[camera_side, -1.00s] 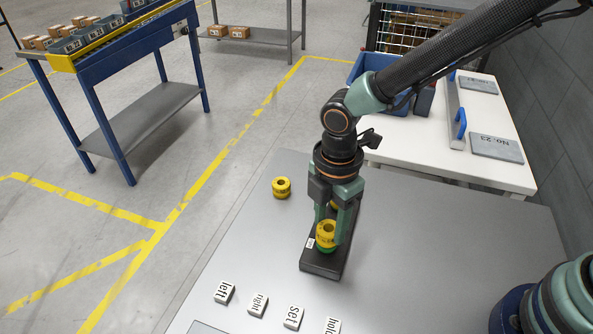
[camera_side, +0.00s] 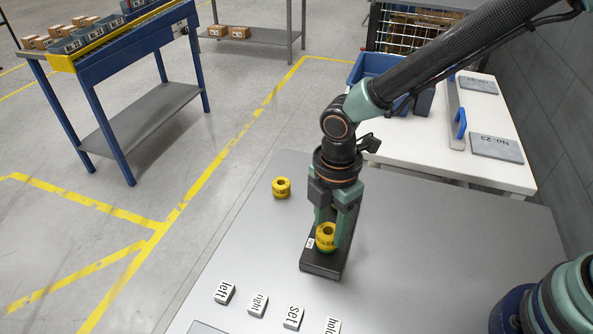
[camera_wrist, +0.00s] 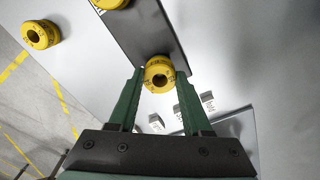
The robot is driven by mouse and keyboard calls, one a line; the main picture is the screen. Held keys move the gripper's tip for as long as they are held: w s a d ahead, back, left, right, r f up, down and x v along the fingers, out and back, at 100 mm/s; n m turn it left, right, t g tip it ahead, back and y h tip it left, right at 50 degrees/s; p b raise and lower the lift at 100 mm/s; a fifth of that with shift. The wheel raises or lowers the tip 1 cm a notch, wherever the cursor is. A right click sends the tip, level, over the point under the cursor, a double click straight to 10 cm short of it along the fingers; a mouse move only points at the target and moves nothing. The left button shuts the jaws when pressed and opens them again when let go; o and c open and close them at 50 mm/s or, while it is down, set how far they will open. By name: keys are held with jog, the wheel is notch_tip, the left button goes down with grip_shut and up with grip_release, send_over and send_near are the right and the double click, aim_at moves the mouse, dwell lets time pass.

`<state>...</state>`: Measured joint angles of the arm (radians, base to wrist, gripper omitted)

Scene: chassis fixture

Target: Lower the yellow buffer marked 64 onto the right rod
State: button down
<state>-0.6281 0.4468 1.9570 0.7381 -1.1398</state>
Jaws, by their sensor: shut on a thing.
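My gripper (camera_side: 328,230) points straight down over the dark chassis fixture (camera_side: 320,263) and is shut on a yellow buffer (camera_side: 326,236). The wrist view shows this buffer (camera_wrist: 160,75) between the fingertips, its hole dark and dark marks on its face too small to read. It is at the fixture's near end in the side view; I cannot tell whether it touches the base. No rod is clearly visible there. A second yellow buffer stands on the fixture's other end, partly cut off in the wrist view (camera_wrist: 110,4) and mostly hidden behind my fingers in the side view.
A loose yellow buffer (camera_side: 281,188) lies on the grey table (camera_side: 440,250) left of the fixture. Label blocks reading left (camera_side: 224,292), right (camera_side: 258,304), set (camera_side: 293,318) and hold stand along the front. The table right of the fixture is clear.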

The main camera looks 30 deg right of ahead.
jog(key=shift+f, duration=0.15)
dwell(0.3)
jog(key=shift+c, duration=1.3)
grip_release()
jog(key=shift+r, duration=3.5)
